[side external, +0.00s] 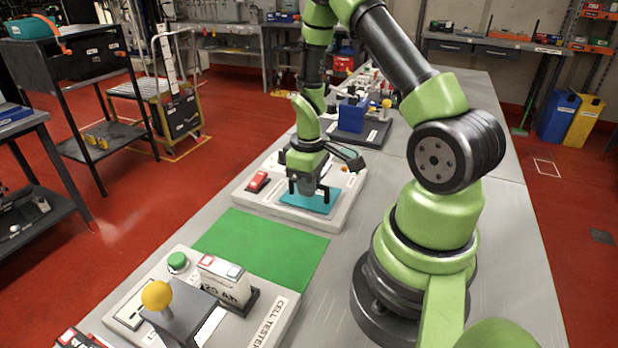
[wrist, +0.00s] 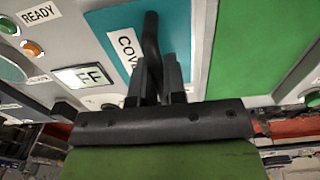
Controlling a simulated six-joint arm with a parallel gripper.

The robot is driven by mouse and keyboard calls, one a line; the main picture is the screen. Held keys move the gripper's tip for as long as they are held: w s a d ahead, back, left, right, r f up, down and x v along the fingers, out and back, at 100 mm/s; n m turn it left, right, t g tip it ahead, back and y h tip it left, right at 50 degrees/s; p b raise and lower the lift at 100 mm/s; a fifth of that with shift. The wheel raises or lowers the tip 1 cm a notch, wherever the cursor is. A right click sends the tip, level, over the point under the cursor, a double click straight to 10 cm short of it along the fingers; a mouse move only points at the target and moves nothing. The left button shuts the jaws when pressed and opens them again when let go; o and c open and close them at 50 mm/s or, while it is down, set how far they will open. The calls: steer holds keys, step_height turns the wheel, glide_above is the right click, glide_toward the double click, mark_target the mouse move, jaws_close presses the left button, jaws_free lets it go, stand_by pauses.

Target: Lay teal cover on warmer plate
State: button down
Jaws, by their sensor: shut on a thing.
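The teal cover (side external: 314,204) is a flat plate with a dark upright handle, over the right part of a pale unit (side external: 345,208) that has a red switch (side external: 257,181). In the wrist view, the teal cover (wrist: 104,24) shows part of a "COVER" label. My gripper (side external: 308,192) is shut on the cover's handle (wrist: 150,38), and its fingers (wrist: 160,88) point at the cover. I cannot tell whether the cover touches the unit. No separate warmer plate surface can be made out.
A green mat (side external: 262,246) lies in front of the unit. The cell tester (side external: 262,318) with a white battery (side external: 222,281) stands nearer the camera. A blue block on a dark base (side external: 352,116) stands behind. The wrist view shows a READY label (wrist: 40,13) and a small display (wrist: 85,76).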

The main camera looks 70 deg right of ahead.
steer(key=shift+f, duration=0.2)
stand_by(0.6)
steer(key=c, duration=1.1)
jaws_free()
step_height(320, 180, up, 10)
steer(key=shift+a+r, duration=0.15)
steer(key=shift+r, duration=0.05)
steer(key=s+a+r+m+t, duration=0.15)
steer(key=a+r+t, duration=0.25)
steer(key=a+r, duration=0.65)
steer(key=s+a+r+m+t+y, duration=0.2)
steer(key=s+a+r+t, duration=0.1)
steer(key=s+a+r, duration=0.3)
steer(key=shift+s+a+r, duration=0.15)
steer(key=shift+s, duration=0.45)
